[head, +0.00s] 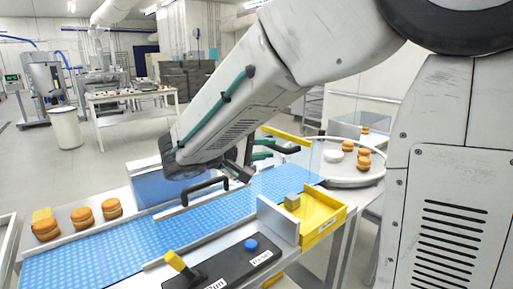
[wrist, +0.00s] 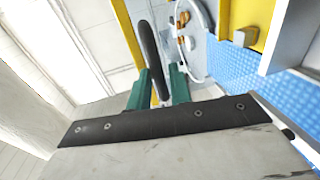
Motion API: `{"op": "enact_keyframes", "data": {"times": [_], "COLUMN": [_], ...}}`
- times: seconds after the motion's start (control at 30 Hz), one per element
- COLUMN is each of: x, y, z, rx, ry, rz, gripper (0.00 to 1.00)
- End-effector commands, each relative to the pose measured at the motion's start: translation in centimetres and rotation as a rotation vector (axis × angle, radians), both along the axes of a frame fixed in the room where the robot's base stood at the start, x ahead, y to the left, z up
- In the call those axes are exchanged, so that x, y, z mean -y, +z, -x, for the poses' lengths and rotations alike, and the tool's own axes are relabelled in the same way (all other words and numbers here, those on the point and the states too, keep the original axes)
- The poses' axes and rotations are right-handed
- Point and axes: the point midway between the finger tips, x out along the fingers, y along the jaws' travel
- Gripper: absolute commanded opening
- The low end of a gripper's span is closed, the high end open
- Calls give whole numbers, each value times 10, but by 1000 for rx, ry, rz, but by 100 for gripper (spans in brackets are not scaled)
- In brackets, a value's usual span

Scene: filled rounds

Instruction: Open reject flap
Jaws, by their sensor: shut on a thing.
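My gripper (head: 283,148) reaches over the far side of the blue conveyor (head: 100,250). In the wrist view its two green fingers (wrist: 157,72) are shut on a black bar handle (wrist: 150,45). My arm and wrist hide much of this grip in the head view. A clear panel (head: 270,182) stands by the belt near the gripper, with a yellow bar (head: 285,137) close above it. I cannot tell for sure whether the held handle belongs to this panel. Another dark handle shape (head: 205,187) shows over the belt.
A yellow bin (head: 325,224) with a tan block (head: 292,201) sits right of a white plate (head: 278,220). A control box with a blue button (head: 251,244) is at the front. Buns (head: 82,217) lie left; a round table (head: 350,178) holds more buns.

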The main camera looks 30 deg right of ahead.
Motion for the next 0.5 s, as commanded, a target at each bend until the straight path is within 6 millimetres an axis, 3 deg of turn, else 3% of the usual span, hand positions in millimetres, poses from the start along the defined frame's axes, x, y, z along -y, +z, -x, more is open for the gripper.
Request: {"op": "enact_keyframes", "data": {"times": [0.03,0.4,0.43,0.47,0.5], "x": [2,1,1,1,1], "y": [-12,-12,-12,-12,-11], "z": [3,3,3,3,3], "rx": [-24,-24,-25,-25,-23], "ry": [-7,-6,-6,-6,-5], "rz": [-14,-14,-14,-14,-13], "gripper": [0,0,30,36,36]}}
